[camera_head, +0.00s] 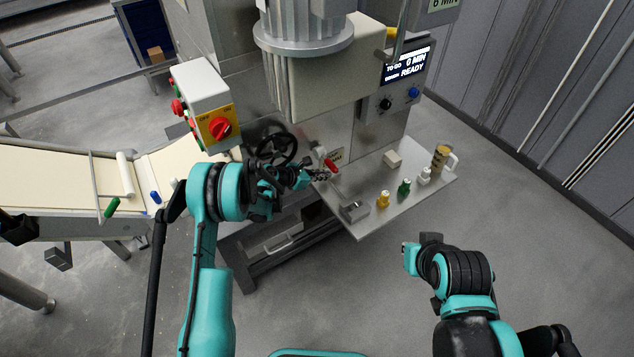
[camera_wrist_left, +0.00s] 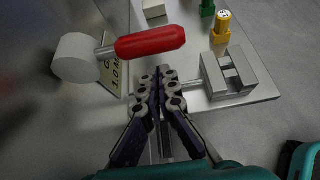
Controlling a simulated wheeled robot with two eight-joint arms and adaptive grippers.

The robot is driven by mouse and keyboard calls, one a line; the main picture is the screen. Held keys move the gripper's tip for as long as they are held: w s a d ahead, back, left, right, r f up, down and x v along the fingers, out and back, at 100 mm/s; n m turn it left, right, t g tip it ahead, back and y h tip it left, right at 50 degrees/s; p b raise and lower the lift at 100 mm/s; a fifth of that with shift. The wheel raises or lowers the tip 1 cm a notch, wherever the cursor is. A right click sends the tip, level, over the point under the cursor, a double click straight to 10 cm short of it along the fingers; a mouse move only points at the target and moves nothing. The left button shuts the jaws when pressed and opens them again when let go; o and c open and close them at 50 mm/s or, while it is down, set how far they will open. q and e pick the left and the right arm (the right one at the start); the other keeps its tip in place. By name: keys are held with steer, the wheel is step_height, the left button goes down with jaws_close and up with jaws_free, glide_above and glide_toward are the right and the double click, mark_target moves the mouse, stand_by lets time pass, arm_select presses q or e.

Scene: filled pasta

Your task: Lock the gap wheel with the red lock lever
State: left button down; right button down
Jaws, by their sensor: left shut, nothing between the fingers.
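The red lock lever (camera_head: 331,166) sits on the front of the steel machine, right of the black gap wheel (camera_head: 276,150). In the left wrist view the lever (camera_wrist_left: 151,42) is a red handle on a thin metal stem from a round grey hub (camera_wrist_left: 83,59), pointing right. A partly hidden yellow label is behind the stem. My left gripper (camera_head: 322,175) is just below the lever. In the wrist view its fingers (camera_wrist_left: 158,76) are together and empty, just below the red handle, with no clear contact. My right arm (camera_head: 455,272) is low at the right, its fingertips not clearly visible.
A switch box (camera_head: 206,103) stands above left of the wheel. A conveyor (camera_head: 60,179) is at left.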

arm_select(q)
steer(key=shift+d+r, duration=0.15)
steer(key=shift+r, duration=0.7)
